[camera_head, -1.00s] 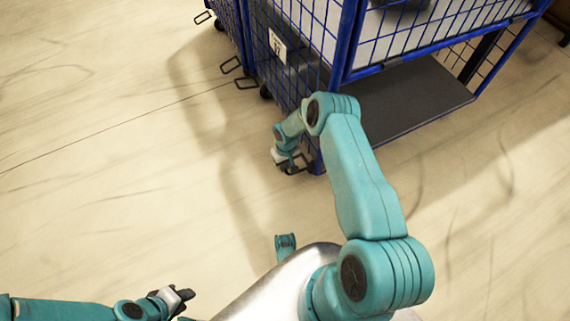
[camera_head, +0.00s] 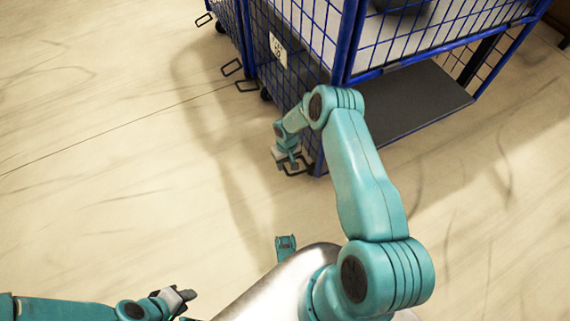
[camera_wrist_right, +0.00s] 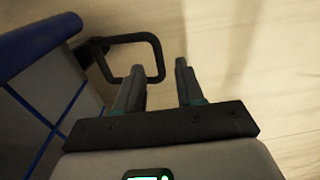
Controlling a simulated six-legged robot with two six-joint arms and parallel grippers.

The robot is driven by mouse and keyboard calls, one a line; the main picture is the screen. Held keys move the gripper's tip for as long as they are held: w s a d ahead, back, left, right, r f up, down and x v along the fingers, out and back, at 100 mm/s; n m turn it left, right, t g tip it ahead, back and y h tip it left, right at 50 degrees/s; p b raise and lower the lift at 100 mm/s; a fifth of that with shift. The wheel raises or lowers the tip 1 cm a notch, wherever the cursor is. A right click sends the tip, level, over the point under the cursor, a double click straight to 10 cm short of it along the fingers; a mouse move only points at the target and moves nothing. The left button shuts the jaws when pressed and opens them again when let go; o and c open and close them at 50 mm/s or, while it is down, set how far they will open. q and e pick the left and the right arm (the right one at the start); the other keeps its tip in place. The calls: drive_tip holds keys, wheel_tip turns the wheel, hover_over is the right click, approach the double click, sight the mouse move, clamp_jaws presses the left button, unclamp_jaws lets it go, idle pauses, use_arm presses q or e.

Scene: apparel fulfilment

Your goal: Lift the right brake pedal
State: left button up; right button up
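The right brake pedal (camera_head: 296,171) is a black loop low at the near corner of the blue mesh cart. It also shows in the right wrist view (camera_wrist_right: 158,54), sticking out beside the cart's blue-edged corner. My right gripper (camera_head: 291,164) is at this pedal. In the right wrist view its two fingers (camera_wrist_right: 156,66) are spread apart, with the rounded end of the loop showing between the fingertips. The left finger overlaps part of the loop; contact cannot be told. My left gripper (camera_head: 183,294) is low at the left, away from the cart, too small to read.
The blue mesh cart (camera_head: 345,50) has a grey lower shelf (camera_head: 415,105) and a white label. Other black pedal loops (camera_head: 246,86) stick out farther left along the carts. A second blue cart (camera_head: 228,20) stands behind. The pale floor at left is clear.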

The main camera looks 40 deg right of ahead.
wheel_tip(320, 180, up, 13)
drive_tip(key=p, duration=0.3)
drive_tip(key=shift+d+p, duration=0.2)
drive_tip(key=shift+p, duration=0.2)
drive_tip(key=s+a+y, duration=0.2)
drive_tip(key=s+a, duration=0.2)
drive_tip(key=a, duration=0.5)
drive_tip(key=s+a+y, duration=0.1)
drive_tip(key=s+a, duration=0.3)
drive_tip(key=a, duration=0.5)
drive_tip(key=s+a+r, duration=0.3)
drive_tip(key=s+a, duration=0.4)
drive_tip(key=s, duration=0.5)
wheel_tip(320, 180, up, 27)
drive_tip(key=p, duration=2.7)
drive_tip(key=shift+s+a+r+n+y, duration=0.15)
drive_tip(key=shift+s+a+n+y, duration=0.1)
drive_tip(key=shift+n+y, duration=0.05)
drive_tip(key=shift+d, duration=0.15)
